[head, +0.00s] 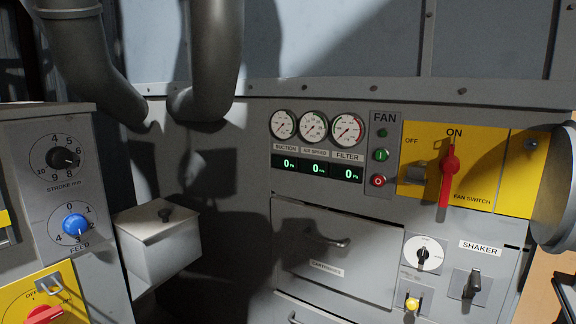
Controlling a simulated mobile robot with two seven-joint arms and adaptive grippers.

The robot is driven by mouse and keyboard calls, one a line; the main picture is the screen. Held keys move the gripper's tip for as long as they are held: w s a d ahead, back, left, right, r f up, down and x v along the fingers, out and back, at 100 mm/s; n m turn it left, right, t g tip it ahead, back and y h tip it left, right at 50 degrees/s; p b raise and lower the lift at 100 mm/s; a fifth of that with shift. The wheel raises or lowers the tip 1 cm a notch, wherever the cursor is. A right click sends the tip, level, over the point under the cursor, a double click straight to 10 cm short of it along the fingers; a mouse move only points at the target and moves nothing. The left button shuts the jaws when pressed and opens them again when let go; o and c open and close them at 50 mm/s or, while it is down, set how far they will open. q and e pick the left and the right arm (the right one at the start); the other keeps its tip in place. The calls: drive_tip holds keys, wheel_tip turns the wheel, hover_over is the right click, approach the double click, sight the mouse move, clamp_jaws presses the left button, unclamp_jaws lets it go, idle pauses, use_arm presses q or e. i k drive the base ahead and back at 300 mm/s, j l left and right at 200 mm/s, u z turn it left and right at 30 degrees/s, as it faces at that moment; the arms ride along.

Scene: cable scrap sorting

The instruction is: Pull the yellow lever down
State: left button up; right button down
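A small lever with a yellow tip (412,304) sits on a light plate low on the right side of the grey machine panel. It lies below a white dial (422,254) with a black knob, and its exact tilt is too small to tell. A larger red handle (447,180) is mounted on a yellow fan switch plate (485,172) marked ON and OFF. It stands nearly upright below the ON mark. Neither of my grippers is in view.
A black shaker switch (472,284) is right of the yellow-tipped lever. A drawer front with a handle (328,238) is to its left. A grey box (160,250) juts out beside the left control panel (25,175). A round metal part (558,190) protrudes at the right edge.

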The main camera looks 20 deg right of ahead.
sight(412, 304)
drive_tip(key=z, duration=1.4)
